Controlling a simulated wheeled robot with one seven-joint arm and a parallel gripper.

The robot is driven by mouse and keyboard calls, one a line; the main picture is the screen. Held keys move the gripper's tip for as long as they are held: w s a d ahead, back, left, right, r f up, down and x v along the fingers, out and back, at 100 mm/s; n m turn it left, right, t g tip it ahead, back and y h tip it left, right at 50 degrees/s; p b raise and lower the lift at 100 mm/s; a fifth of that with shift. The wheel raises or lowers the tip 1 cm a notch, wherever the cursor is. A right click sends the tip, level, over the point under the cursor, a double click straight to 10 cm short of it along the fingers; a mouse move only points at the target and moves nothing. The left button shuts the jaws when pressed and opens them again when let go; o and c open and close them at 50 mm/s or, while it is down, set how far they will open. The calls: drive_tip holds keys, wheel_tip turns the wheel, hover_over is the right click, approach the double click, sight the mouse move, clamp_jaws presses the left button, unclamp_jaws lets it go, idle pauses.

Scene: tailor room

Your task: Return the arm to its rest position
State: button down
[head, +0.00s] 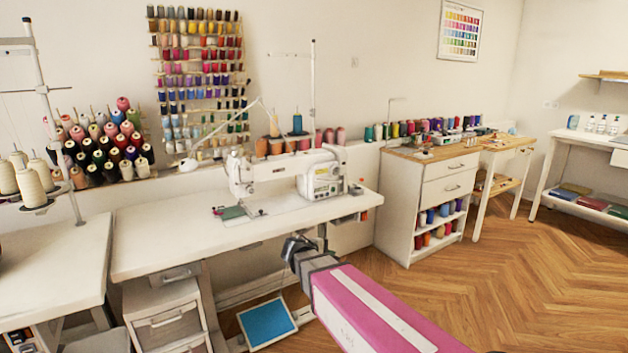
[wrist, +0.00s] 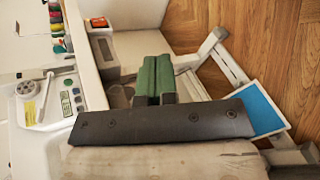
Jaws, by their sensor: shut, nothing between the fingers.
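My pink arm (head: 365,305) reaches from the lower right of the head view toward the front of the sewing table. My gripper (head: 296,246) is at its far end, just in front of the table edge and below the sewing machine. In the wrist view my gripper (wrist: 154,62) shows two green fingers side by side, shut with nothing between them. The dark gripper body hides part of what lies behind it.
The white sewing table (head: 150,230) with its sewing machine (head: 290,178) stands close beyond my gripper. A blue foot pedal (head: 267,322) is on the floor below. A white drawer cabinet (head: 410,205) stands to the right. Open wood floor (head: 520,290) lies at the right.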

drive_tip(key=s+d+f+m+g+y, duration=0.7)
drive_tip(key=s+d+f+m+y, duration=0.2)
drive_tip(key=s, duration=0.6)
drive_tip(key=shift+d+f+m+g+y, duration=0.35)
drive_tip(key=shift+d+f+m, duration=0.6)
drive_tip(key=shift+d+m, duration=1.15)
drive_tip(key=shift+d+n, duration=0.25)
drive_tip(key=shift+n, duration=0.05)
